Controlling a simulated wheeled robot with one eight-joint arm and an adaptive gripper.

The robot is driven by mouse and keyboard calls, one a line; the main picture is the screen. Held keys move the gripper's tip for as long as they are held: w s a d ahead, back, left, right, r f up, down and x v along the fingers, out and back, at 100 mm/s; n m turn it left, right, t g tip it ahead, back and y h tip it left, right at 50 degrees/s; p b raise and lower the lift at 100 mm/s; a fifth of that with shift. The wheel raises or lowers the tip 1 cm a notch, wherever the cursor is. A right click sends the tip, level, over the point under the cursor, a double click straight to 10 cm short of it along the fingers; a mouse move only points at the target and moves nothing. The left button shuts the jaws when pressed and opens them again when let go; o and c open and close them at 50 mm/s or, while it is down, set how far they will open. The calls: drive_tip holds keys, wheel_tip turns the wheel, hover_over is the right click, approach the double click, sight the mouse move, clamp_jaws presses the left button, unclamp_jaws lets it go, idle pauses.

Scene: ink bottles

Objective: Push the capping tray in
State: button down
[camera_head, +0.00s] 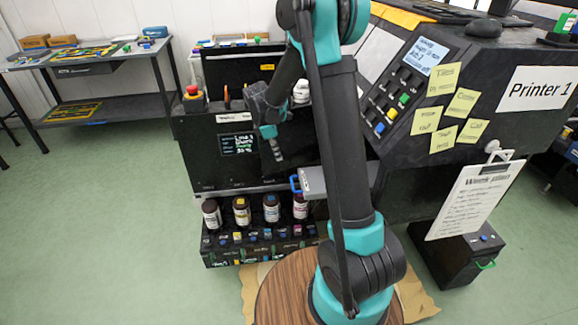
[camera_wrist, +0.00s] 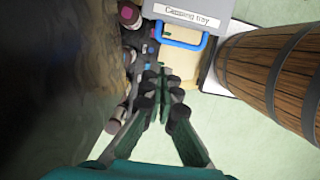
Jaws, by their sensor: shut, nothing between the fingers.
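The capping tray (camera_wrist: 235,20) is grey with a white "Capping tray" label and a blue loop handle (camera_wrist: 180,38), at the top of the wrist view. In the head view the tray (camera_head: 314,183) juts out from the black machine front, its blue handle (camera_head: 295,185) at the left end; my arm hides its right part. My gripper (camera_head: 278,155) points down in front of the machine, above and left of the handle, apart from it. In the wrist view my gripper (camera_wrist: 163,82) has its fingers together, empty, below the handle in the picture.
Several dark ink bottles (camera_head: 241,211) stand on a low black rack under the tray's left side. A wooden barrel-like round (camera_head: 285,285) stands in front. The printer console (camera_head: 410,85) is at the right. A clipboard (camera_head: 475,198) hangs at the right. Green floor is free at left.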

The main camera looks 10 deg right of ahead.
sight(292, 178)
drive_tip(key=d+f, duration=0.1)
drive_tip(key=f, duration=0.2)
drive_tip(key=d+f, duration=0.2)
drive_tip(key=f, duration=0.1)
drive_tip(key=d+f, duration=0.2)
drive_tip(key=f, duration=0.1)
drive_tip(key=shift+d+f, duration=0.1)
drive_tip(key=shift+d, duration=0.55)
drive_tip(key=shift+d, duration=0.1)
